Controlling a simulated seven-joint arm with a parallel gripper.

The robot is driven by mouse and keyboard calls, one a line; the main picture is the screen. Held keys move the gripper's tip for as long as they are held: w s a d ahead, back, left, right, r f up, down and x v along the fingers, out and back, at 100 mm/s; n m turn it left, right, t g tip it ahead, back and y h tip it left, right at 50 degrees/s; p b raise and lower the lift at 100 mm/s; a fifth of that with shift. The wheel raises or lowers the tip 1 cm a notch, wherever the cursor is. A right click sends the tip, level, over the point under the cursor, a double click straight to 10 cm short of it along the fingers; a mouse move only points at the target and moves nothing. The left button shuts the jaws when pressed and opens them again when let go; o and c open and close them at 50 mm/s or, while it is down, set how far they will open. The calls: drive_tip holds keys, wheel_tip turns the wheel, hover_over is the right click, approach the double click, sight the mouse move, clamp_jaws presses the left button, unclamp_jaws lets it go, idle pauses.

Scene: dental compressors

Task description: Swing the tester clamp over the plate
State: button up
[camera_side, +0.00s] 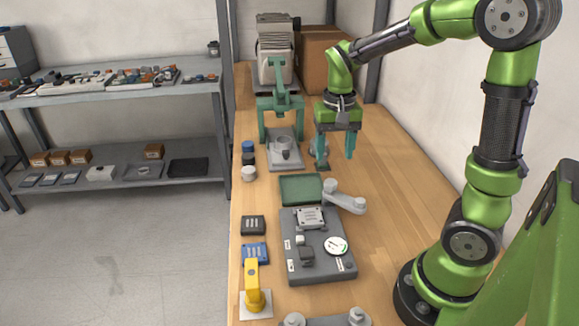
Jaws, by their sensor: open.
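The tester (318,268) is a dark grey block on the wooden bench, with a white round gauge (336,246) at its right. A light metal plate (310,217) sits on its upper part. The grey clamp (345,201) is an arm with round knobs at both ends; it points out to the right, beside the plate and not over it. My gripper (336,160) is open and empty, fingers pointing down, above the bench behind the clamp and apart from it. A grey round part is partly hidden behind the left finger.
A green tray (300,188) lies just behind the tester. Black (253,225) and blue (254,252) boxes and a yellow tool (254,290) line the left edge. A grey fixture (285,150) and a cardboard box (325,55) stand farther back. Bench right of the clamp is clear.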

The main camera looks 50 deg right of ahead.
sight(331, 182)
wheel_tip(331, 182, down, 8)
drive_tip(key=shift+f, duration=0.25)
clamp_jaws()
idle(0.4)
